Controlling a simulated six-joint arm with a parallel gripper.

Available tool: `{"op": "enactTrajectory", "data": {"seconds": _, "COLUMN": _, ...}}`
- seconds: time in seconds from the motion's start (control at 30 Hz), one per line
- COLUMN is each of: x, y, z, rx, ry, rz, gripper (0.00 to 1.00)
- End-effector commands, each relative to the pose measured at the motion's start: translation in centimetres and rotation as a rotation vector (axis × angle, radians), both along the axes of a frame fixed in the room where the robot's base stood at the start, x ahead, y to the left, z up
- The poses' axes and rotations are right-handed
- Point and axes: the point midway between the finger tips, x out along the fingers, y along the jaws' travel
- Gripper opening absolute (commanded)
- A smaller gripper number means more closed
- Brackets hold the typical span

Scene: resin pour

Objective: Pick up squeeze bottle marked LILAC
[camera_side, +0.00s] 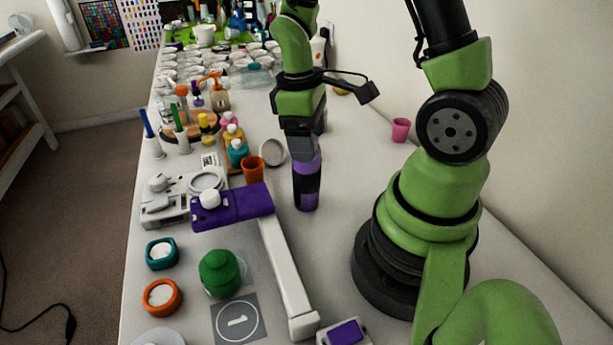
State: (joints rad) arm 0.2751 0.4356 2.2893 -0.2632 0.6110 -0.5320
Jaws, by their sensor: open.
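A purple cylinder with a dark band (307,186) stands upright on the table below my wrist. It looks like a squeeze bottle, but I cannot read any LILAC marking on it. My gripper (303,154) points down at its top and is open. The jaws overlap the bottle's upper part in this view, and I cannot tell whether they touch it. The bottle's top is hidden behind the gripper.
An orange cup (252,170) and a round grey dish (273,153) stand left of the bottle. A pink cup (401,130) is back right.

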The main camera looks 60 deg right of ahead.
Motion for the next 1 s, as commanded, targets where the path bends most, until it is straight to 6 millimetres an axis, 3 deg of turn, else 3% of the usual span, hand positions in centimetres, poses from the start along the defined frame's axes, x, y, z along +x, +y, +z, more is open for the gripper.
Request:
{"op": "enactTrajectory", "data": {"seconds": 0.07, "x": 0.0, "y": 0.0, "z": 0.0, "rx": 0.0, "ry": 0.0, "rz": 0.0, "gripper": 0.7}}
{"op": "enactTrajectory", "data": {"seconds": 0.1, "x": 0.0, "y": 0.0, "z": 0.0, "rx": 0.0, "ry": 0.0, "rz": 0.0, "gripper": 0.65}}
{"op": "enactTrajectory", "data": {"seconds": 0.4, "x": 0.0, "y": 0.0, "z": 0.0, "rx": 0.0, "ry": 0.0, "rz": 0.001, "gripper": 0.0}}
{"op": "enactTrajectory", "data": {"seconds": 0.77, "x": 0.0, "y": 0.0, "z": 0.6, "rx": -0.001, "ry": -0.001, "rz": 0.001, "gripper": 0.0}}
{"op": "enactTrajectory", "data": {"seconds": 1.0, "x": 0.2, "y": -0.1, "z": 3.9, "rx": -0.003, "ry": -0.009, "rz": 0.001, "gripper": 0.0}}
